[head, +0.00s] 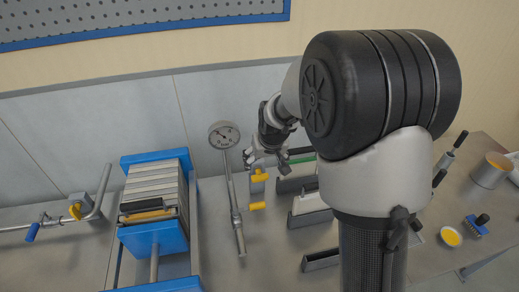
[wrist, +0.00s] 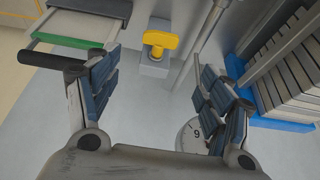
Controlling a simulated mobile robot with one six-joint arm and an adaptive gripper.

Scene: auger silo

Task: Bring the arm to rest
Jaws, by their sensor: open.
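My gripper (head: 265,163) is in the middle of the head view, at the end of my bent arm. It is above the back of the bench, just right of a round pressure gauge (head: 224,134). In the wrist view my gripper (wrist: 172,75) has its two padded fingers spread wide apart. Nothing is between the pads. Beyond them are a grey block with a yellow handle (wrist: 160,41) and a pipe. My upper arm hides part of the bench on the right in the head view.
A blue-ended stack of plates (head: 155,236) stands left of the gauge pipe. Yellow handles (head: 258,206) and grey slotted holders (head: 309,218) are below my gripper.

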